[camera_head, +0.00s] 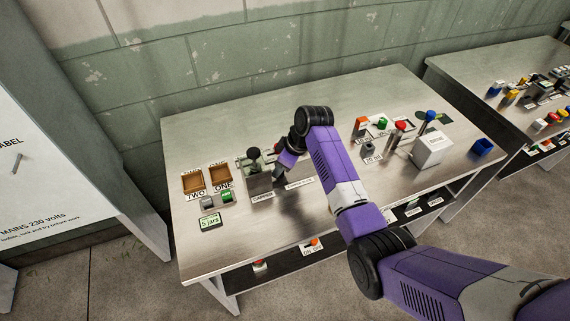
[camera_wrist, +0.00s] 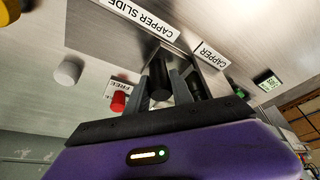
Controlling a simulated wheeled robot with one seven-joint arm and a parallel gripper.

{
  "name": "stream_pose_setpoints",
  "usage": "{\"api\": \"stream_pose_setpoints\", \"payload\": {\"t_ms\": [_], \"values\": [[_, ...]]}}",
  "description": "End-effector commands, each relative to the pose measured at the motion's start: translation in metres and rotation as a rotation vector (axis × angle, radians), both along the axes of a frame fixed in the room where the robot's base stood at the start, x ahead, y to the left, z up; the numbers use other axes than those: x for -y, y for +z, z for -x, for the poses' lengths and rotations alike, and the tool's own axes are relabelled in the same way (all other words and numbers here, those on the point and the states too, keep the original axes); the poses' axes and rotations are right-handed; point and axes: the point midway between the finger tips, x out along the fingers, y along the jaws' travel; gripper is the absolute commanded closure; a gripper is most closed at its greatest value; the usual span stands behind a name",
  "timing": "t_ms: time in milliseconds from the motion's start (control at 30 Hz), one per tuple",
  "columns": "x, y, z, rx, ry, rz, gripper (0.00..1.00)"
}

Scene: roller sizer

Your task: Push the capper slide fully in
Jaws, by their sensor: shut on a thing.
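The capper (camera_head: 260,182) is a grey metal block with a black ball on top, left of the middle of the steel bench. My gripper (camera_head: 280,168) is low at its right side. In the wrist view my gripper (camera_wrist: 166,76) is shut on a dark round handle (camera_wrist: 160,82), which appears to be the capper slide's. The CAPPER SLIDE label (camera_wrist: 135,18) lies on the bench beside it. The capper's labelled side (camera_wrist: 210,57) is close to the handle. How far the slide stands out is hidden by my fingers and arm.
Brown trays (camera_head: 220,176) and a green "5 jars" display (camera_head: 210,221) are left of the capper. A white box (camera_head: 432,148) and several coloured knobs stand at the right. The wrist view shows a red knob (camera_wrist: 118,102) and a white knob (camera_wrist: 67,72) nearby.

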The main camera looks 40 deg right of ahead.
Motion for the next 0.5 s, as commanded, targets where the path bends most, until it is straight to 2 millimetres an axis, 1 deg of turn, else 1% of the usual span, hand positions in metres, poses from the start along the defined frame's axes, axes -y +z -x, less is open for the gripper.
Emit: {"api": "stream_pose_setpoints", "payload": {"t_ms": [33, 100, 133, 200, 500], "values": [[-0.0052, 0.0016, -0.0021, 0.004, 0.009, -0.004, 1.0], [-0.0057, 0.0016, -0.0023, 0.004, 0.011, -0.005, 1.0], [-0.0059, 0.0017, -0.0023, 0.005, 0.011, -0.005, 0.66], [-0.0059, 0.0015, -0.0022, 0.004, 0.011, -0.005, 0.53], [-0.0035, 0.001, -0.0012, 0.003, 0.007, -0.003, 0.52]]}}
